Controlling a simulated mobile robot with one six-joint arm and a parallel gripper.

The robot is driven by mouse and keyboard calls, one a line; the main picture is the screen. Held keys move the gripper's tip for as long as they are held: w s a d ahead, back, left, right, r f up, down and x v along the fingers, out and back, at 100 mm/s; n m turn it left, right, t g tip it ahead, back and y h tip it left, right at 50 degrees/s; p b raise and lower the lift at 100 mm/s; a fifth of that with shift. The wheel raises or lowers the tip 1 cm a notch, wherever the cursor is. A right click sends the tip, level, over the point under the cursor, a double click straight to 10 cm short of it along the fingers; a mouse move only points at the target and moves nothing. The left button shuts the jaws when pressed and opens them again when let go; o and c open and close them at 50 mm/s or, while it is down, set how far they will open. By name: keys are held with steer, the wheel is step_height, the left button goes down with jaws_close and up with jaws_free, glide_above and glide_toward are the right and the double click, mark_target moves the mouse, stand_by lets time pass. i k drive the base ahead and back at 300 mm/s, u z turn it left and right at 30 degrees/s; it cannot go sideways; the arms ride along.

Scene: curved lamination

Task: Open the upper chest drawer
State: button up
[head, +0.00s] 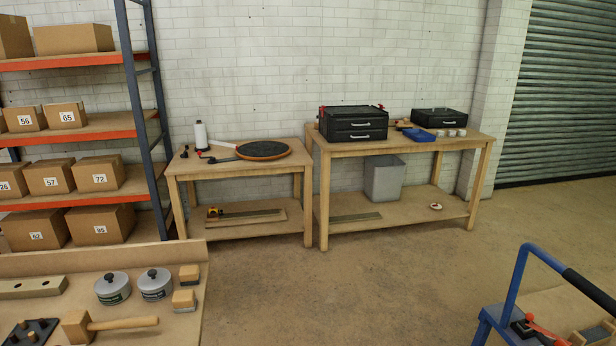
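A black tool chest (352,124) stands on the right wooden workbench (325,146) by the back wall. Its front shows two stacked drawers, each with a pale bar handle. The upper chest drawer (345,126) looks shut, and so does the lower drawer (368,135) beneath it. Red bits show on top of the chest. A second, lower black case (440,117) with one pale handle sits at the right end of the same bench. My gripper does not show in this view.
A left bench (246,167) holds a round dark disc (263,150). Shelving with boxes (97,173) stands at left. A near table (190,246) with cans and a mallet fills the lower left; a blue cart (515,285) stands lower right. The floor (360,290) between is clear.

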mark_target(368, 122)
steer(key=z, duration=0.6)
steer(key=i, duration=2.5)
steer(key=u, duration=0.75)
steer(key=i, duration=0.7)
steer(key=u, duration=0.5)
steer(key=i, duration=0.5)
steer(key=u, duration=0.3)
